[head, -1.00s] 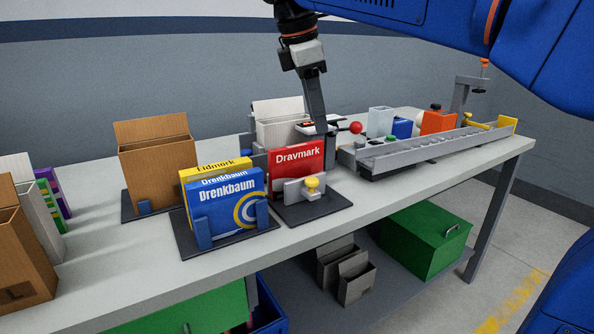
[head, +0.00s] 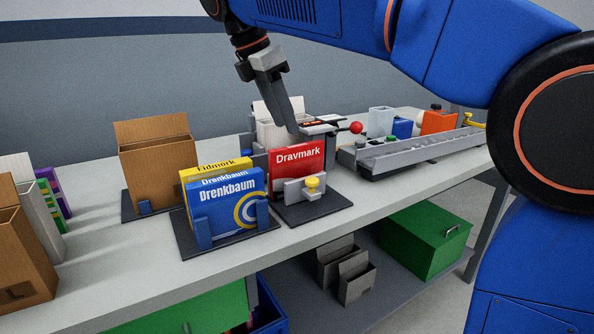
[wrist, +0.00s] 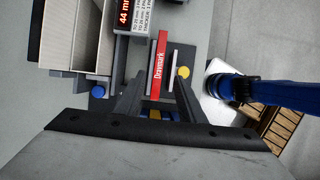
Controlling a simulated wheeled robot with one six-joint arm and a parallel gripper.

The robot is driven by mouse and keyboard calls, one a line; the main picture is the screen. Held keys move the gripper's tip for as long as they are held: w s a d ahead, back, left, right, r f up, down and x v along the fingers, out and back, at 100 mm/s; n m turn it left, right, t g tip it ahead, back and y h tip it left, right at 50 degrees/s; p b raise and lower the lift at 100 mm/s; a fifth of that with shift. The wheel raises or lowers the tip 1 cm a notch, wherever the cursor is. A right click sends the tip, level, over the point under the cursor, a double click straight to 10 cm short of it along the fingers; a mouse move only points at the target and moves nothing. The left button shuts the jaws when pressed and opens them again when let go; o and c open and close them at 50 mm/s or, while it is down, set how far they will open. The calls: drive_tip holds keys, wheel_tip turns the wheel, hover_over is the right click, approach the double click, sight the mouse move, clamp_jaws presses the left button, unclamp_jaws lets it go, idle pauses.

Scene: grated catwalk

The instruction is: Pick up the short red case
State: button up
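The short red case (head: 297,160), labelled Dravmark, stands upright in a dark stand (head: 315,207) with a grey front plate and a yellow knob. In the wrist view the red case (wrist: 158,62) shows from above as a narrow red strip, ahead of and between the finger lines. My gripper (head: 293,129) points down just above the case's top edge in the head view. In the wrist view my gripper (wrist: 158,85) has its two fingers apart with nothing held between them. The head view shows the fingers overlapping.
Blue and yellow cases (head: 227,202) stand in a holder to the left. A brown box (head: 157,166) is behind them. A white box (head: 275,130) and a measuring device with a red ball (head: 356,127) stand close behind the red case. A grey rail (head: 420,148) runs right.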

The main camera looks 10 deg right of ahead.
sight(294, 146)
drive_tip(key=x, duration=0.9)
drive_tip(key=shift+w+d+f, duration=0.1)
drive_tip(key=shift+w, duration=0.15)
drive_tip(key=shift+f, duration=0.2)
drive_tip(key=shift+f, duration=0.25)
idle(0.4)
clamp_jaws()
